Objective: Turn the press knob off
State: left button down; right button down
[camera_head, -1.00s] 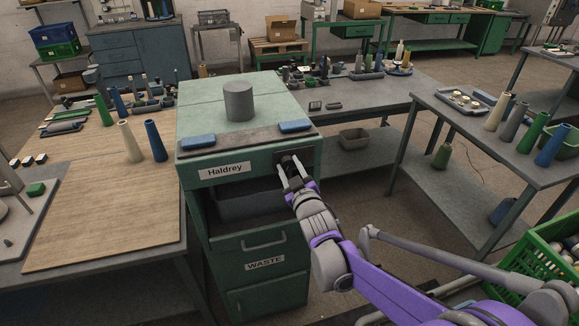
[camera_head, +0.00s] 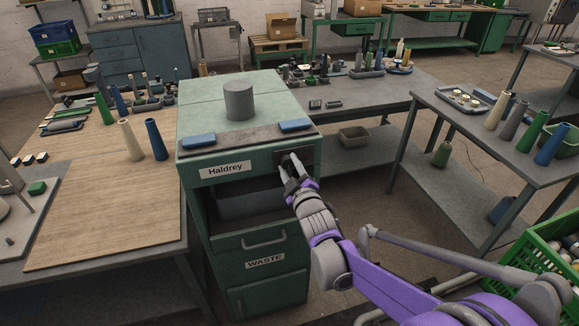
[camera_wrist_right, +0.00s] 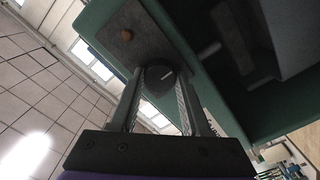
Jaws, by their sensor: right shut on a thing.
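The green press (camera_head: 250,160) labelled "Haldrey" stands in the middle of the head view. Its dark round press knob (camera_wrist_right: 160,77) shows in the right wrist view, with a short pale pointer line, on a grey plate (camera_wrist_right: 138,37). My right gripper (camera_wrist_right: 158,84) is shut on the knob, one finger on each side. In the head view my right gripper (camera_head: 291,170) reaches the upper right of the press front and mostly hides the knob. My left gripper is not in view.
A grey cylinder (camera_head: 239,101) and two blue pads stand on top of the press. A wooden-topped table (camera_head: 105,215) is to the left, and a grey bench (camera_head: 380,97) to the right.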

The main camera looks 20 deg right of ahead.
jog(key=shift+c, duration=1.8)
grip_release()
jog(key=shift+s, duration=0.15)
jog(key=s, duration=1)
jog(key=shift+s+d+b, duration=0.2)
jog(key=shift+s+b, duration=0.1)
jog(key=s+f+m+g+p, duration=0.1)
jog(key=s+f+m+g, duration=0.2)
jog(key=s, duration=0.5)
jog(key=s+f+m+g+p, duration=0.1)
jog(key=s+f+m+g, duration=0.2)
jog(key=s, duration=0.5)
jog(key=s+f+m+g+p, duration=0.1)
jog(key=s+f+m+g, duration=0.2)
jog(key=s+f+g, duration=0.2)
jog(key=s+g, duration=0.1)
jog(key=s, duration=0.2)
jog(key=shift+s+m+g+h, duration=0.3)
jog(key=shift+s, duration=0.1)
